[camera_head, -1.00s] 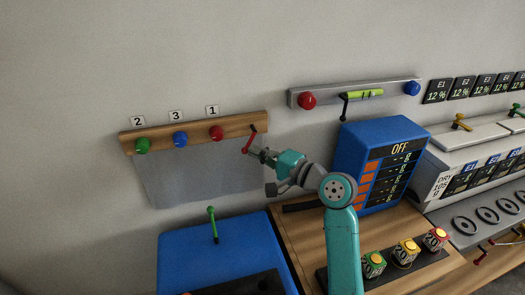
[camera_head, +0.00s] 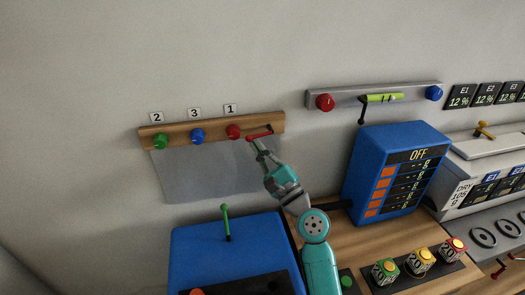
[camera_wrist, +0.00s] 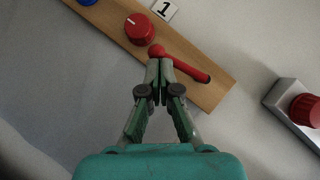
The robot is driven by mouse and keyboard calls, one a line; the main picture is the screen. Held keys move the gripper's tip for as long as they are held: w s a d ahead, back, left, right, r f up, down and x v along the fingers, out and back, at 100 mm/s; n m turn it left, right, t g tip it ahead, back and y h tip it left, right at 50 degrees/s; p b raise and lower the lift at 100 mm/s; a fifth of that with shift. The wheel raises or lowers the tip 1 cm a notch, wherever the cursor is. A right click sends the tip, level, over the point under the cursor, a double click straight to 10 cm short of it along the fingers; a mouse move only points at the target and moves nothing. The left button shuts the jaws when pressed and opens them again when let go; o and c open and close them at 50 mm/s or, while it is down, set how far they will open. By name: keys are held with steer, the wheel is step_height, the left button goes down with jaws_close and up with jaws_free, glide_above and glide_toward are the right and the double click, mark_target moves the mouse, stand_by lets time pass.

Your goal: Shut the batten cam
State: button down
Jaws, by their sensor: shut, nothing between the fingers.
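The batten cam is a red lever (camera_head: 259,134) at the right end of the wooden batten (camera_head: 215,131) on the wall. A grey sheet (camera_head: 205,178) hangs below the batten.
Red (camera_head: 233,131), blue (camera_head: 197,136) and green (camera_head: 160,140) knobs sit on the batten under numbered tags. A grey rail (camera_head: 350,98) with a green-yellow lever is to the right. A blue box marked OFF (camera_head: 400,135) stands on the bench below.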

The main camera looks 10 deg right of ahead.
steer(key=shift+a+r, duration=0.15)
steer(key=shift+r, duration=0.1)
stand_by(0.4)
steer(key=shift+a, duration=0.1)
